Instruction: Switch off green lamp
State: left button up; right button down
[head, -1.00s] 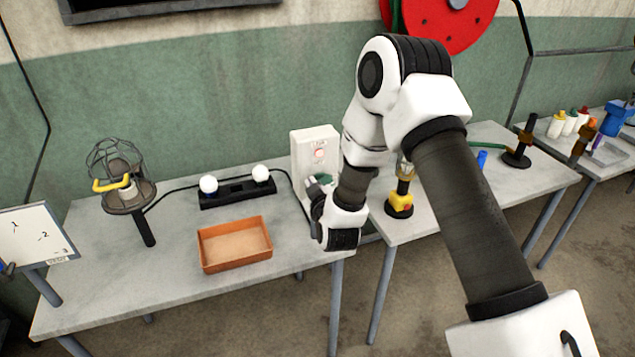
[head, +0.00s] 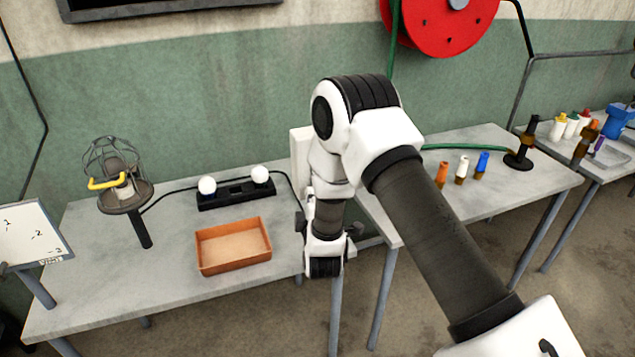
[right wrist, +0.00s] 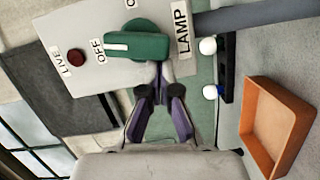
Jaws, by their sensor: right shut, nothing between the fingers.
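The white switch box (head: 297,150) stands at the right end of the left table, mostly hidden behind my right arm. In the right wrist view its grey-white face (right wrist: 85,20) carries a green knob (right wrist: 150,46), a dark red indicator (right wrist: 76,57) marked LIVE, and a LAMP label (right wrist: 182,31). The knob's white mark lies beside the OFF label. My right gripper (right wrist: 160,92) is shut and empty, its fingertips close to the knob's edge; I cannot tell if they touch. In the head view the gripper (head: 328,228) is partly hidden by its wrist. My left gripper is out of view.
An orange tray (head: 234,264), a strip with two white bulbs (head: 234,192) and a caged lamp (head: 127,195) are on the left table. Three small coloured tubes (head: 462,170) stand on the right table. A gap separates the tables.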

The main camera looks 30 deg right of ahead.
jog(key=shift+d+f+n, duration=0.2)
jog(key=shift+f+n, duration=0.1)
jog(key=shift+n, duration=0.2)
dwell(0.6)
